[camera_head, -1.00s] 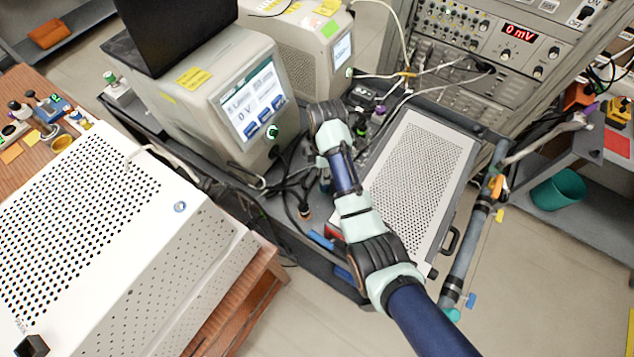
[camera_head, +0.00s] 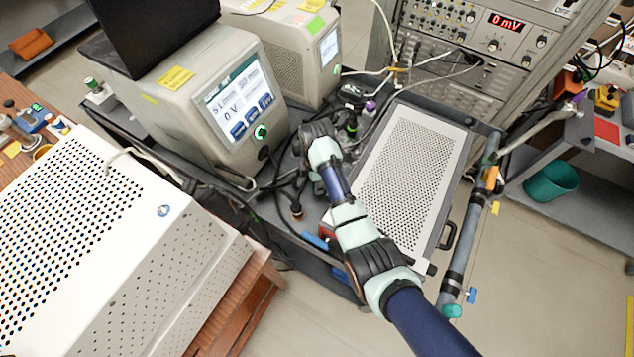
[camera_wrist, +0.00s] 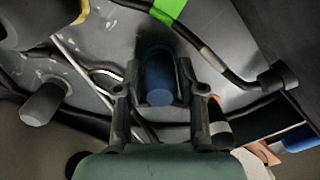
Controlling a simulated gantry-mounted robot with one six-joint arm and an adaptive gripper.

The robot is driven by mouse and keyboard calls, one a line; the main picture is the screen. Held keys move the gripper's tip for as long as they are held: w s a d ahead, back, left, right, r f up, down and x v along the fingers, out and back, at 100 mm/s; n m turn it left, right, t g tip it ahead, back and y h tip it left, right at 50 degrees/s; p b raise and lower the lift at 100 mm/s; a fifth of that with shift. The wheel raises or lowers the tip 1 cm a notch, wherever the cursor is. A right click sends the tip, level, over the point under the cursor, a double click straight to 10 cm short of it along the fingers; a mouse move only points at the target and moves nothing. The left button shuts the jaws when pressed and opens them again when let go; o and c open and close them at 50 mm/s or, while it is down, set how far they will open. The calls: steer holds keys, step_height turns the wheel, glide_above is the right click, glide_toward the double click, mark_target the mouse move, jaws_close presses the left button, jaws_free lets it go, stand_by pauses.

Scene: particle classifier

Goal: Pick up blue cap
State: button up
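A dark blue, round-ended piece, which looks like the blue cap (camera_wrist: 159,82), shows in the wrist view between the two fingers of my gripper (camera_wrist: 160,72). A finger lies close on each side of it. I cannot tell whether the fingers touch it or a narrow gap remains. In the head view my arm reaches over the dark cart, and its wrist hides the gripper and the cap.
Black cables and hoses (camera_wrist: 215,60) lie around the fingers, one with green tape (camera_wrist: 168,8). A grey knob-like post (camera_wrist: 44,104) stands at left. Another blue piece (camera_wrist: 299,138) is at right. A perforated white box (camera_head: 410,180) and a grey display unit (camera_head: 190,110) flank my arm.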

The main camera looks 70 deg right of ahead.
steer(key=shift+c, duration=0.8)
steer(key=shift+r, duration=0.1)
step_height(320, 180, up, 20)
steer(key=p, duration=1.1)
steer(key=shift+r+p, duration=2.25)
steer(key=shift+p, duration=0.7)
step_height(320, 180, up, 3)
steer(key=p, duration=0.4)
